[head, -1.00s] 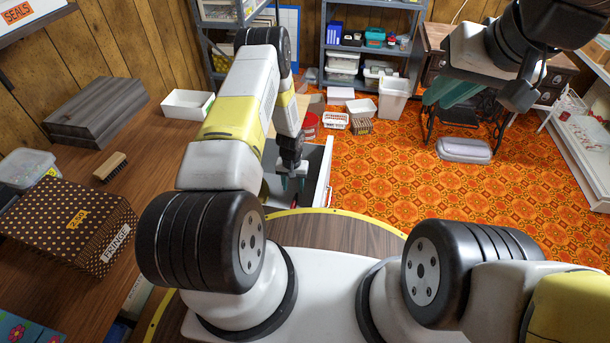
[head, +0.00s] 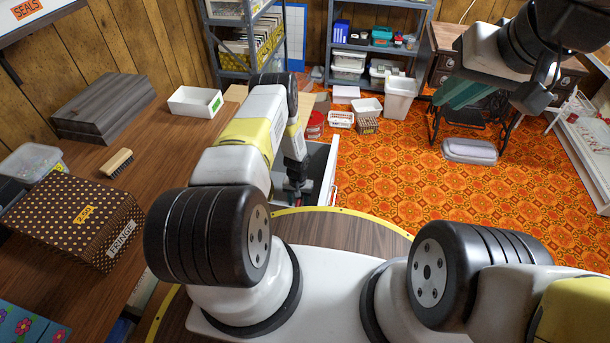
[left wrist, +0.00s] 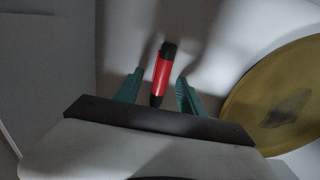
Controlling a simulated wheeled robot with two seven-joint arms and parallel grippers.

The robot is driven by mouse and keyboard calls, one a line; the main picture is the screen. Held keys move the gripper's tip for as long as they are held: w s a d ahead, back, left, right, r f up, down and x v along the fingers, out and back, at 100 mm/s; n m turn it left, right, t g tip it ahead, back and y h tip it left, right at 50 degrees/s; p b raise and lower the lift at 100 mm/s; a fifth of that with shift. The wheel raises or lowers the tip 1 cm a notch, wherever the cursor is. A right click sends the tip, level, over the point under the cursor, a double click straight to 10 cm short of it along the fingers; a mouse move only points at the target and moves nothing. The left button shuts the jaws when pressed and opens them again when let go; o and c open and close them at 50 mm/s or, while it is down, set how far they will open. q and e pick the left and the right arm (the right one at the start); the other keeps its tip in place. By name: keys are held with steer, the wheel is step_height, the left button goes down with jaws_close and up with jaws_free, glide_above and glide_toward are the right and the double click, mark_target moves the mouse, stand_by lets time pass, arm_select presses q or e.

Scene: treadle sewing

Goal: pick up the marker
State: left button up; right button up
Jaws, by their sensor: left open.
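The marker (left wrist: 162,73) is red with black ends. In the left wrist view it lies on a pale surface, pointing away from my left gripper (left wrist: 158,92). Its near end is between the two teal fingers, which are open with a gap on each side. In the head view my left gripper (head: 297,190) reaches down into an open drawer (head: 318,165), and the marker is not clear there. My right gripper (head: 470,93) is at the upper right, over the floor and far from the marker. Its teal fingers show, but their opening is unclear.
A round golden-brown object (left wrist: 290,85) lies right of the marker in the left wrist view. The drawer's walls stand close around my left gripper. A wooden counter (head: 160,150) on the left holds a dotted box (head: 75,215), a brush (head: 117,162) and a white bin (head: 195,101).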

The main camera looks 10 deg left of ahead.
mark_target(298, 203)
arm_select(q)
jaws_close()
steer(key=shift+r, duration=0.15)
step_height(298, 203, up, 10)
stand_by(0.6)
